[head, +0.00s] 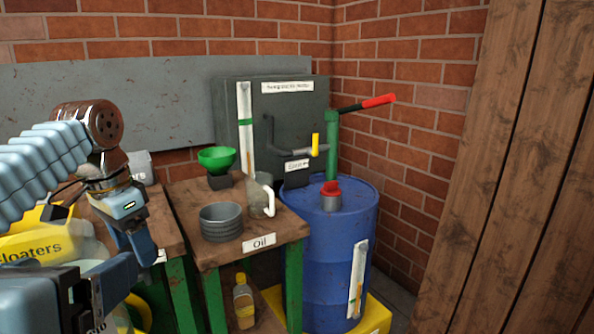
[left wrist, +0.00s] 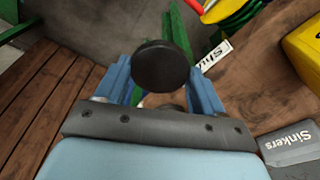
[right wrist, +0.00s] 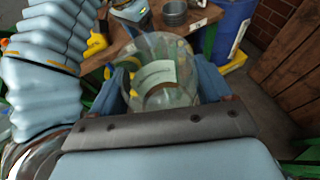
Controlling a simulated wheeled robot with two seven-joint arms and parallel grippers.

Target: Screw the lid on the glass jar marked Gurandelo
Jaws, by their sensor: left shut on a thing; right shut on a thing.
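The lid (left wrist: 162,67), a dark round disc, is in the left wrist view between the two blue fingers of my left gripper (left wrist: 163,90), which is shut on it. The glass jar (right wrist: 178,52) is in the right wrist view, clear with a pale label whose writing I cannot read. My right gripper (right wrist: 162,92) is shut around it. The lid and jar appear apart, each in its own gripper. In the head view both grippers are at the lower left, overlapping, and the lid and jar are not clearly visible there.
A wooden table labelled Oil (head: 283,232) holds a grey tin (head: 221,224), a green funnel (head: 216,158) and a jug (head: 258,198). A blue barrel (head: 330,260) with a pump stands to its right. A yellow Floaters container (head: 28,243) is behind my arms.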

